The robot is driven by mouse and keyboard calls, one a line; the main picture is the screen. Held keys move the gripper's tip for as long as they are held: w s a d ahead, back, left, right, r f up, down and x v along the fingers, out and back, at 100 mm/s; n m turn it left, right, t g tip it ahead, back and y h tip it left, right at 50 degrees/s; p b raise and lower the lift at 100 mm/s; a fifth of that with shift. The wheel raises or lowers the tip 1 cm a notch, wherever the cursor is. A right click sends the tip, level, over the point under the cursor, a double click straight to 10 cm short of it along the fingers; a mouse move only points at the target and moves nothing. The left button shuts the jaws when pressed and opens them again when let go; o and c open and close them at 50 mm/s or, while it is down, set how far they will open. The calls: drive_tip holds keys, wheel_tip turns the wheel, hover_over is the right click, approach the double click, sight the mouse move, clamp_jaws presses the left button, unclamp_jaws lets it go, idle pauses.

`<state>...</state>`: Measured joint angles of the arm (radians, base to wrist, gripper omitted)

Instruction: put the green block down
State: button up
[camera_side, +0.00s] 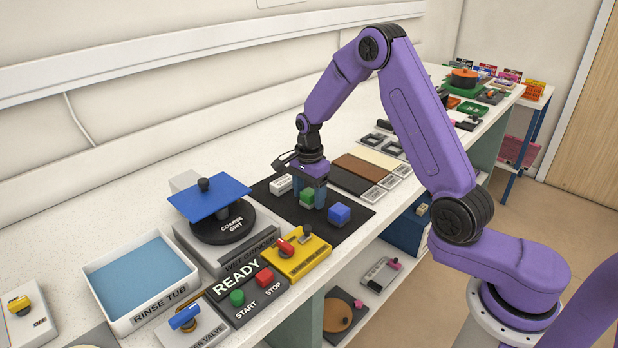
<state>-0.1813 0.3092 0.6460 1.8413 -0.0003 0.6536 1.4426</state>
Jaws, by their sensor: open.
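The green block (307,197) rests on a black mat (345,232) on the bench. My gripper (309,196) is right over it, pointing down, with its fingers open around the block. One finger hides part of the block. A blue block (340,213) sits on the mat just to the right of the green one, apart from it. A white labelled block (280,184) lies on the mat to the left of my gripper.
The wet grinder (212,250) with a blue plate (209,196) stands to the left. A yellow switch box (298,260) and a START/STOP panel (248,297) are in front. A rinse tub (140,282) is at far left. Dark and brown strips (360,169) lie behind to the right.

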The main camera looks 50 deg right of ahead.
sight(309, 191)
wheel_tip(309, 191, up, 12)
drive_tip(key=s+a+r+n, duration=0.1)
drive_tip(key=s+a+n, duration=0.4)
drive_tip(key=a+n, duration=0.2)
drive_tip(key=s+n, duration=2.3)
drive_tip(key=s, duration=0.6)
drive_tip(key=shift+s+a+n, duration=0.3)
drive_tip(key=shift+s+a, duration=0.05)
